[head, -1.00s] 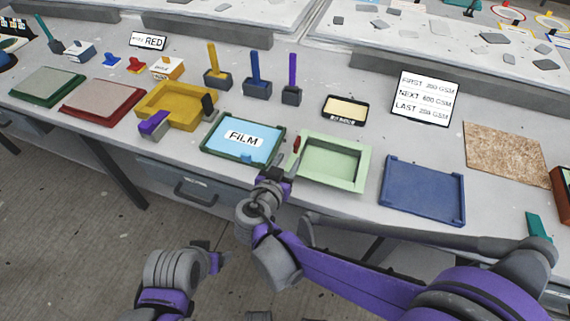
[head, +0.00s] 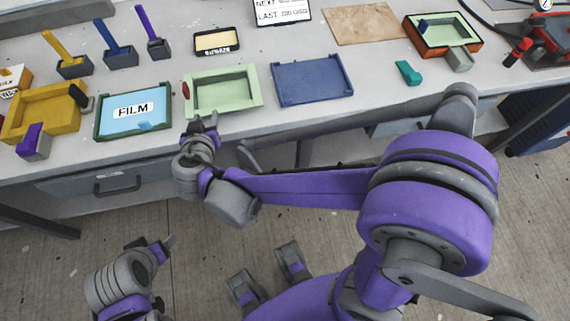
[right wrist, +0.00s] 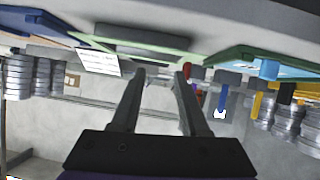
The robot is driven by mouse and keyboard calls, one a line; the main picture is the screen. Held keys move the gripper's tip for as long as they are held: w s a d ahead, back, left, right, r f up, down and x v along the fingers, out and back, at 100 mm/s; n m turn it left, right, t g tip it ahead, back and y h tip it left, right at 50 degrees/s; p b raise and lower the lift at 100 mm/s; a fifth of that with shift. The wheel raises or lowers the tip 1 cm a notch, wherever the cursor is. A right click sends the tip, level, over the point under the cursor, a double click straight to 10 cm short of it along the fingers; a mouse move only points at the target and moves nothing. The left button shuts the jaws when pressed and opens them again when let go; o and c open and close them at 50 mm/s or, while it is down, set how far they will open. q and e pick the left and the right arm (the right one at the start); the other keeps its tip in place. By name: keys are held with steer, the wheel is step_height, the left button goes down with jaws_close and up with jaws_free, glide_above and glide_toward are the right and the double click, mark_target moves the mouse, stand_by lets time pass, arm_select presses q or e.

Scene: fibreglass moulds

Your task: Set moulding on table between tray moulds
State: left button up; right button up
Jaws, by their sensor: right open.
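A pale green tray-shaped piece (head: 222,107) lies on the table (head: 300,118) between the FILM tray mould (head: 103,132) and a flat blue tray (head: 312,80). A similar pale green tray shape (head: 474,26) sits inside an orange mould (head: 442,52) at the right. I cannot tell which is the moulding. My right gripper (head: 205,125) is open and empty at the table's front edge, just before the left piece. In the right wrist view, its fingers (right wrist: 160,72) have nothing between them. My left gripper (head: 163,245) is low over the floor; its jaws are unclear.
A yellow tray (head: 45,120) stands at the far left, with several handled tools behind. A small teal piece (head: 408,72) lies right of the blue tray, with bare table around it. A brown sheet (head: 364,24) lies behind. A drawer (head: 115,180) hangs under the front edge.

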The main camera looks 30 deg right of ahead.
steer(key=s+d+f+n+g+y, duration=0.1)
steer(key=s+d+g, duration=0.1)
steer(key=s+d, duration=0.4)
steer(key=s+d+f+g, duration=0.2)
steer(key=s+d+g, duration=0.1)
steer(key=s+d, duration=0.25)
steer(key=s+d+f+n+g+y, duration=0.1)
steer(key=s+f+n+y, duration=0.1)
steer(key=s, duration=0.8)
steer(key=shift+s+g+y, duration=0.3)
steer(key=shift+s+y, duration=0.1)
steer(key=shift+y, duration=0.5)
